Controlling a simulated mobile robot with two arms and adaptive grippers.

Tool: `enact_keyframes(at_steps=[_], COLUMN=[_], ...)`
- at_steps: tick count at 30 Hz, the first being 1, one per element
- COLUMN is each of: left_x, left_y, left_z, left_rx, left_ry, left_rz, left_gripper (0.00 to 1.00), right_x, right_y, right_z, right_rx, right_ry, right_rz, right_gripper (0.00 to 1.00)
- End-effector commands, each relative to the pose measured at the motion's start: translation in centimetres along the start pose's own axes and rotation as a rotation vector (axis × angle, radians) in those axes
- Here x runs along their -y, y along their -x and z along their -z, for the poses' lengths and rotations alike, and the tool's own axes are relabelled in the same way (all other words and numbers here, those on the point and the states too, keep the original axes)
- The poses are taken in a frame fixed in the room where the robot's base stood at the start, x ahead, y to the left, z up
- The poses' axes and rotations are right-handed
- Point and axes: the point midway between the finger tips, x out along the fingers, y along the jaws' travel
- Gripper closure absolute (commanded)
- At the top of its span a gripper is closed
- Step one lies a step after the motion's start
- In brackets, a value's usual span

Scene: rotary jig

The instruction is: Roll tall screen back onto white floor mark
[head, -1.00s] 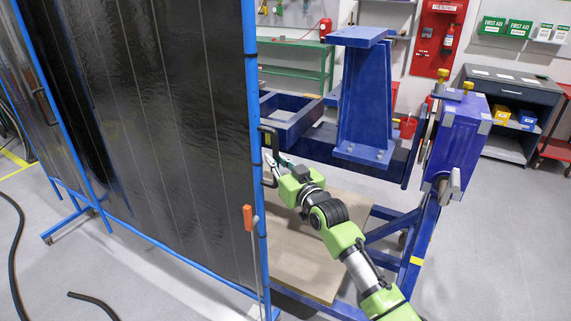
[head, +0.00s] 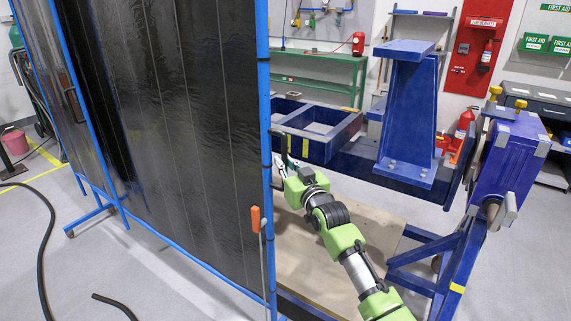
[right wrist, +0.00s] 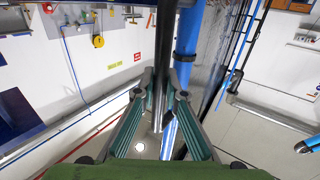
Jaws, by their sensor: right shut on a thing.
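The tall screen (head: 175,130) has dark, glossy strips in a blue tube frame and fills the left half of the head view. It stands upright. My right gripper (head: 282,166) is at the screen's right frame post. In the right wrist view, my right gripper's fingers (right wrist: 167,100) are closed around a dark upright bar (right wrist: 165,45), which appears to be the screen's handle. The blue post (right wrist: 187,45) stands just beside it. I cannot make out a white floor mark in the head view. My left gripper is out of view.
A blue rotary jig (head: 408,120) stands close on the right, with a tan board (head: 335,240) low at its base. Dark hoses (head: 45,255) lie on the floor at left. Grey floor (head: 130,270) in front of the screen is mostly clear.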

Motion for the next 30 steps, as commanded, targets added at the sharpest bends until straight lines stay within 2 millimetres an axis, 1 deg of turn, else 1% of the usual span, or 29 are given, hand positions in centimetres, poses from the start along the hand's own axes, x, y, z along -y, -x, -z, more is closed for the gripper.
enact_keyframes(at_steps=[1,2,3,13,17,23,30], left_x=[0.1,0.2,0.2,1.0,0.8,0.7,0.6], left_y=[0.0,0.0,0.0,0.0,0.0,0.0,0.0], left_z=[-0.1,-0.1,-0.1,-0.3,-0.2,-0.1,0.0], left_rx=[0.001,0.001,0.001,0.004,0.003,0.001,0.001], left_ry=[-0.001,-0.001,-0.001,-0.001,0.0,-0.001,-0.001], left_rz=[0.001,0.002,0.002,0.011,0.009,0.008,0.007], left_gripper=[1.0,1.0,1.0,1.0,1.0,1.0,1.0], right_x=[0.2,0.2,0.2,0.0,0.0,0.0,0.1], right_y=[0.0,0.0,0.0,0.1,0.6,2.7,6.3], right_z=[0.1,0.1,0.1,0.0,-0.1,-0.1,-0.1], right_rx=[-0.001,-0.001,-0.001,0.0,0.001,0.0,0.0], right_ry=[-0.001,-0.001,-0.001,0.0,-0.001,0.0,0.0], right_rz=[0.003,0.003,0.003,0.001,0.001,0.001,0.001], right_gripper=[0.84,0.76,0.72,0.72,0.72,0.72,0.72])
